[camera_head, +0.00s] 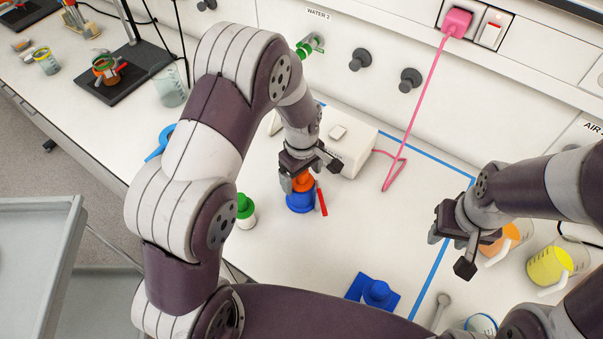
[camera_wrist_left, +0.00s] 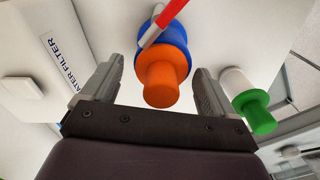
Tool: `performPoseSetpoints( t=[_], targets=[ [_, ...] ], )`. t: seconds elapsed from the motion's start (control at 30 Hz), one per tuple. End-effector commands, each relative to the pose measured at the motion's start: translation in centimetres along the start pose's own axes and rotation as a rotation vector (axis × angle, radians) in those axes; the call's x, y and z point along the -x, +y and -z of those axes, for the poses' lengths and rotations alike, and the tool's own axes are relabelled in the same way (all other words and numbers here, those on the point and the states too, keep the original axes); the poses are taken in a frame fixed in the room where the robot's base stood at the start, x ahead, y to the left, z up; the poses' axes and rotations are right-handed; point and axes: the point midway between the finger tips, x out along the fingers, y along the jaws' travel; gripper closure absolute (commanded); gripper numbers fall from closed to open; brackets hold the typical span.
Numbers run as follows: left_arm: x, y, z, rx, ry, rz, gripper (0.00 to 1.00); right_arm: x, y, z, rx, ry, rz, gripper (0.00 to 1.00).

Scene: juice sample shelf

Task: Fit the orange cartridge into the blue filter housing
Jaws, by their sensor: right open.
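The orange cartridge (camera_head: 303,181) stands upright in the top of the blue filter housing (camera_head: 300,202), in front of the white box. In the left wrist view the orange cartridge (camera_wrist_left: 162,84) points toward the camera, with the blue housing (camera_wrist_left: 172,50) around its far end. How deep it sits is hard to tell. My left gripper (camera_head: 308,172) is open above the housing, its fingers on either side of the cartridge with gaps on both sides. A red handle (camera_head: 321,199) is at the housing's right side. My right gripper (camera_head: 452,252) is open and empty at the right.
A white cartridge with a green top (camera_head: 245,207) stands left of the housing. A blue piece with a round knob (camera_head: 377,292) lies at the front. Beakers with orange liquid (camera_head: 500,243) and yellow liquid (camera_head: 548,266) stand at right. The white box (camera_head: 343,145) is behind the housing.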

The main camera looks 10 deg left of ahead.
Motion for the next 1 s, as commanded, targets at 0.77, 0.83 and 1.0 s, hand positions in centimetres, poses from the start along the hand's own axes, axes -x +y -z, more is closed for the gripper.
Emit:
performPoseSetpoints(
  t=[0.77,0.83,1.0],
  targets=[
    [6.1,0.0,-0.1,-0.001,0.000,0.000,0.09,-1.8,0.0,-0.2,0.000,0.000,0.000,0.57],
    [8.0,0.0,-0.1,-0.001,0.001,0.000,0.09,-2.1,0.0,-0.3,0.000,0.000,0.000,0.57],
    [11.4,0.0,-0.1,-0.001,0.001,0.001,0.09,-2.5,0.0,-0.3,0.000,0.000,0.000,0.57]
  ],
)
